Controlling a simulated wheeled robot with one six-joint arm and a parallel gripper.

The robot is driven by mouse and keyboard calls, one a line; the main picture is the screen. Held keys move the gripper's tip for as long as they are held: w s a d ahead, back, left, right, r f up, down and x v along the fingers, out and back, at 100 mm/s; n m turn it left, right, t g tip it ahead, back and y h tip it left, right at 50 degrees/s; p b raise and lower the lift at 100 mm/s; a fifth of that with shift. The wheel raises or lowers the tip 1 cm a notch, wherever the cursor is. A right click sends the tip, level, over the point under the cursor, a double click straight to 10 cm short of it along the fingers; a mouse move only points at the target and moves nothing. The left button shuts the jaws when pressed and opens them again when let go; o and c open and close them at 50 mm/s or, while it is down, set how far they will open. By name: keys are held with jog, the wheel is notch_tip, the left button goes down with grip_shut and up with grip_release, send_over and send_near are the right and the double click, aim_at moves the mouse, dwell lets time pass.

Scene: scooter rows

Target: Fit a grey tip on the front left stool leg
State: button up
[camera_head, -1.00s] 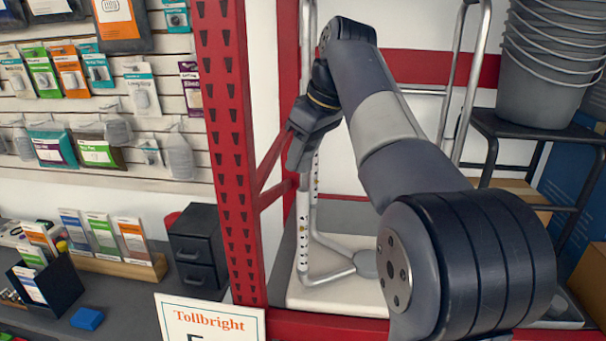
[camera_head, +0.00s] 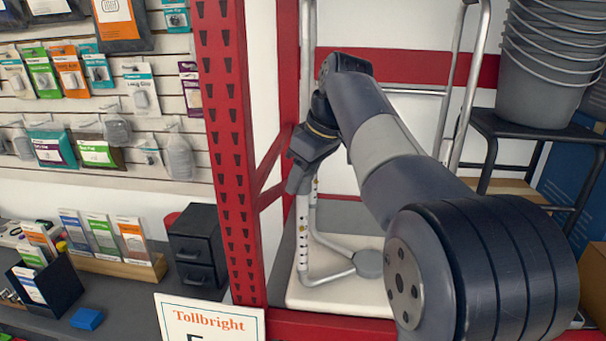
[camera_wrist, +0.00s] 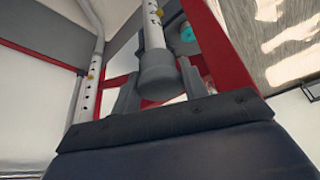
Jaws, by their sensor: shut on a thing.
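My gripper (camera_head: 299,180) is at the upper end of the pale perforated stool leg (camera_head: 303,235), inside the red-framed bay. In the wrist view my gripper (camera_wrist: 159,85) is shut on a grey tip (camera_wrist: 156,76), with a finger on each side. The tip's wider collar lies in line with the leg (camera_wrist: 153,32) and meets its end; how deeply it is seated cannot be told. A second perforated leg (camera_wrist: 88,85) with a yellow button stands to the left. The stool's bent lower tubes (camera_head: 328,278) and grey hub (camera_head: 369,263) rest over a pale board.
A red perforated upright (camera_head: 228,150) stands close left of my gripper. A dark stool with stacked grey buckets (camera_head: 545,75) is at the right. A counter with a black drawer box (camera_head: 196,248) and a Tollbright sign (camera_head: 210,318) are at the lower left.

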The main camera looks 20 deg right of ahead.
jog(key=shift+f, duration=0.35)
jog(key=o, duration=1)
jog(key=shift+r, duration=0.15)
jog(key=shift+r, duration=0.35)
jog(key=v, duration=1.2)
jog(key=shift+r, duration=0.15)
jog(key=x, duration=1.3)
jog(key=shift+s+d+f, duration=0.15)
jog(key=shift+f, duration=0.15)
jog(key=shift+r, duration=0.3)
